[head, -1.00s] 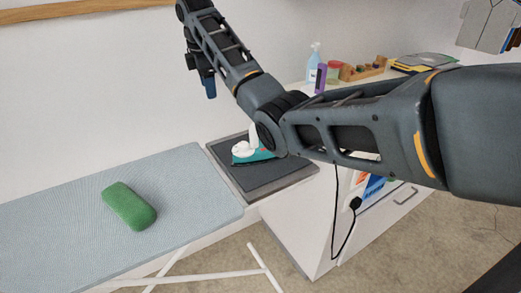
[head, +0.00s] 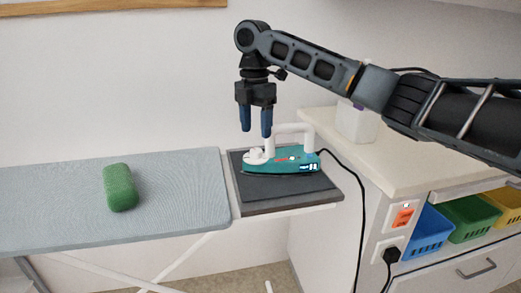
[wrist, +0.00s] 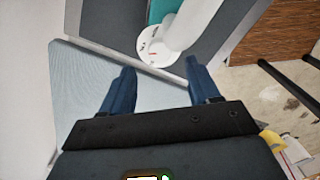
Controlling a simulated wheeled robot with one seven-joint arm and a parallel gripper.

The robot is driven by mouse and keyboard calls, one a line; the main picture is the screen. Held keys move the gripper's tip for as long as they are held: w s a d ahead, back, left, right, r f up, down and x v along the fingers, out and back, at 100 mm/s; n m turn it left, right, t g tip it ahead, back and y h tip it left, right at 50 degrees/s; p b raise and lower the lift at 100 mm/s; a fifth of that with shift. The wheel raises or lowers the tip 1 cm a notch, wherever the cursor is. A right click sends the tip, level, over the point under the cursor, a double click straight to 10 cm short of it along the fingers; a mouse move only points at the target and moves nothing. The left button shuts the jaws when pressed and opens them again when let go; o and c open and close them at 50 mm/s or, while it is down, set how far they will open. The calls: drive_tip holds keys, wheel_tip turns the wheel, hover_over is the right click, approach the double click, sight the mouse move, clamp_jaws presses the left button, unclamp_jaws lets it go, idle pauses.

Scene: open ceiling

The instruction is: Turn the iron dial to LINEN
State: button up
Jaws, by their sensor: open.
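A teal and white iron (head: 297,163) lies flat on a dark grey rest pad at the right end of the ironing board. The marks are too small to read. My gripper (head: 256,133) points down above the dial end, with its blue fingers apart and empty. In the wrist view the fingers (wrist: 158,78) are open, with the dial ahead of them.
A green cushion-like block (head: 119,187) lies on the light blue ironing board (head: 60,205). The rest pad (head: 270,192) borders a white cabinet (head: 318,235). Blue, green and yellow bins (head: 470,217) are at right.

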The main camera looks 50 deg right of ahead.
sight(256, 150)
wheel_tip(256, 150, down, 6)
drive_tip(key=shift+f+b, duration=0.1)
drive_tip(key=shift+b, duration=0.2)
drive_tip(key=c, duration=1)
